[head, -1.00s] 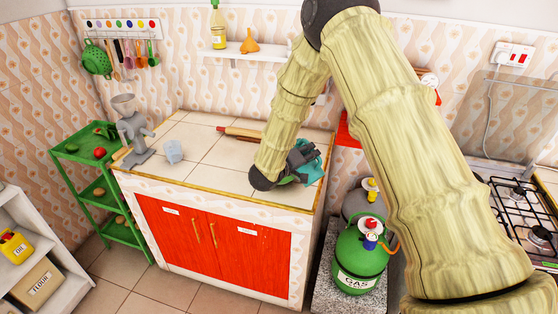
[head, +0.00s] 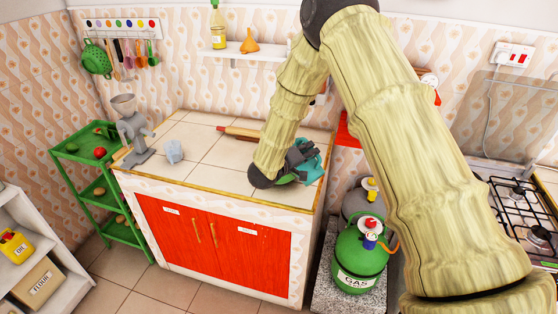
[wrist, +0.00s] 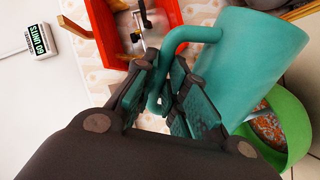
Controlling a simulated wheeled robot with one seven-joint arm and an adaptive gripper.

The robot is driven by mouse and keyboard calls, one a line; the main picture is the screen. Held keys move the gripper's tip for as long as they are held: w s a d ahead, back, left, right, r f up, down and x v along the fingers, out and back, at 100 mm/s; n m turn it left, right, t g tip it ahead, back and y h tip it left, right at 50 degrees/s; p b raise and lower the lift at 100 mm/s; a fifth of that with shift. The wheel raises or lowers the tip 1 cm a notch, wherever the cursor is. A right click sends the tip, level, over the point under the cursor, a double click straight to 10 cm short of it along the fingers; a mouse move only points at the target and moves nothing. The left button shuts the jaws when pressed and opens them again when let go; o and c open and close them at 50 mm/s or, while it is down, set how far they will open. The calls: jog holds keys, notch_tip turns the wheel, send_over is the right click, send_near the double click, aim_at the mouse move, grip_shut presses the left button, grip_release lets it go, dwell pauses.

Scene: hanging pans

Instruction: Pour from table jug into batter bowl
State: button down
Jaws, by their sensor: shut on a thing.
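The teal jug (wrist: 250,62) fills the upper right of the wrist view. My gripper (wrist: 165,100) is shut on its handle (wrist: 185,36). In the head view the jug (head: 312,168) shows beside my gripper (head: 292,172), over the right part of the tiled counter, partly hidden by my arm. A green bowl (wrist: 300,108) lies behind the jug in the wrist view, partly covered by it. Something grey and orange shows inside the bowl. I cannot tell how far the jug is tilted, and I see no stream.
A grey grinder (head: 133,130) and a small blue-grey mug (head: 174,151) stand on the counter's left. A rolling pin (head: 240,133) lies at the back. A green gas bottle (head: 360,257) stands to the right. The counter's middle (head: 205,145) is clear.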

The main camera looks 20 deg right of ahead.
jog(key=shift+w+a+r+p, duration=0.1)
jog(key=shift+w+r+p, duration=0.1)
jog(key=shift+r+p, duration=0.15)
dwell(0.7)
jog(key=shift+w+a+r+n+p, duration=0.15)
jog(key=shift+w+n+p, duration=0.1)
jog(key=shift+w+n, duration=0.15)
jog(key=shift+w+a+n+p, duration=0.2)
jog(key=shift+w+n, duration=0.1)
jog(key=shift+n, duration=0.1)
dwell(2.9)
